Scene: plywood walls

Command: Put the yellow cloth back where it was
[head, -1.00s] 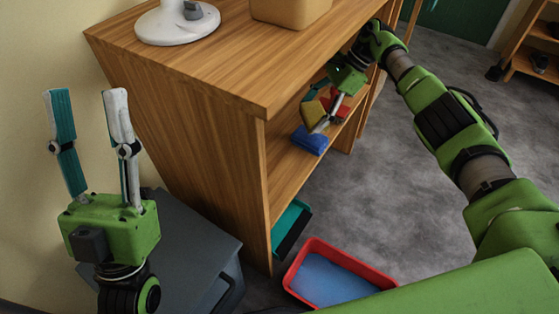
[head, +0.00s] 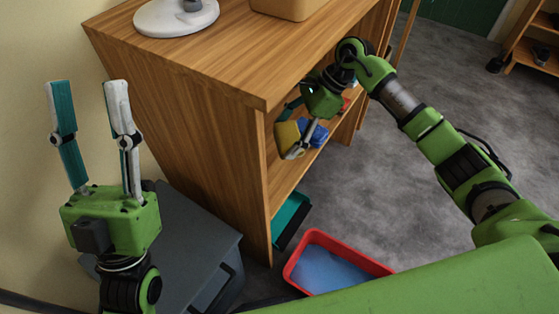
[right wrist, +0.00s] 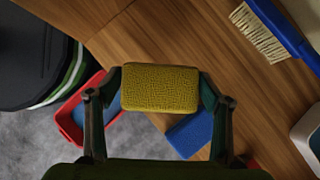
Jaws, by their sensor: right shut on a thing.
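The yellow cloth (head: 287,134) is a thick, block-like pad, held over the near end of the cabinet's inner shelf. It also shows in the right wrist view (right wrist: 160,88), squarely between the fingers. My right gripper (head: 297,143) is shut on it; whether the cloth touches the shelf I cannot tell. A blue cloth (head: 318,132) lies on the shelf just beyond, partly hidden by the gripper; it also shows in the right wrist view (right wrist: 188,135). A red thing (head: 346,104) shows behind, mostly hidden. My left gripper (head: 87,90) is open and empty, left of the cabinet.
The wooden cabinet (head: 180,120) has a side panel close to my right gripper. A red tub (head: 376,268) with a blue inside stands on the floor, near a teal thing (head: 288,214). A grey bin (head: 195,235) stands left. A blue brush (right wrist: 275,28) lies on wood.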

